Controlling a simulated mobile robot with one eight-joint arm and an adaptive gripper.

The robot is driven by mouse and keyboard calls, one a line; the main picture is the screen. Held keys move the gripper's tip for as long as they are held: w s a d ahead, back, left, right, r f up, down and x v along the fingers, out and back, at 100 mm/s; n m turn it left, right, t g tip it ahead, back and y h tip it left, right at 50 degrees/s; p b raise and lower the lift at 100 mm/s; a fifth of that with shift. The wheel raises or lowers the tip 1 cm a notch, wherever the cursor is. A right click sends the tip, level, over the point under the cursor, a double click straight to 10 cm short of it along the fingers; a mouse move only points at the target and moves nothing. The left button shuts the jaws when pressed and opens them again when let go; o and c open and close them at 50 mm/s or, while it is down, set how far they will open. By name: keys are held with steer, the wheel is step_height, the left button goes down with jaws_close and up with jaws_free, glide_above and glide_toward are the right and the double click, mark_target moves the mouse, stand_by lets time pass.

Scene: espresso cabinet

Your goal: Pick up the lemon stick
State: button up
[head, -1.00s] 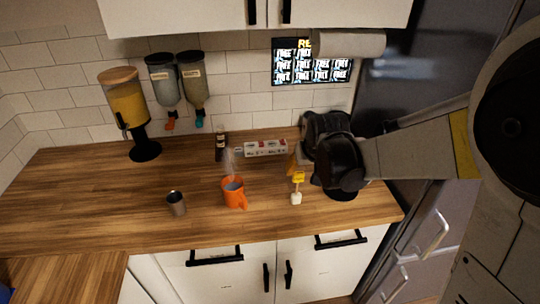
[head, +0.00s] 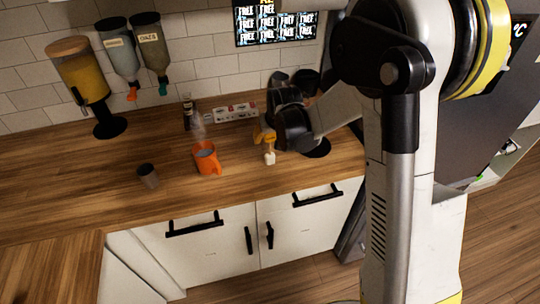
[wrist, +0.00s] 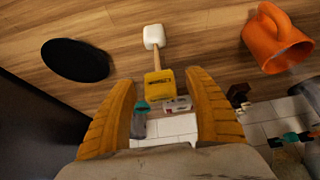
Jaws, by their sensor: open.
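The lemon stick is a thin wooden stick with a yellow labelled block (wrist: 159,86) on one end and a white block (wrist: 153,36) on the other. In the head view its white end (head: 269,158) is low, near the counter's front, and its yellow part blends with my orange fingers. My gripper (wrist: 161,80) is open, with one finger on each side of the yellow block in the wrist view. Gaps show on both sides, so I see no contact. In the head view my gripper (head: 264,136) is just above the counter at the stick's upper end.
An orange mug (head: 207,160) stands left of the stick, and a dark metal cup (head: 148,176) farther left. A small dark bottle (head: 188,115) and a white box (head: 236,113) are behind. A black disc (wrist: 74,60) lies beside the stick.

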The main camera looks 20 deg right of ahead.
steer(key=shift+c, duration=0.5)
steer(key=c, duration=1.2)
steer(key=shift+c, duration=0.2)
steer(key=shift+r, duration=0.1)
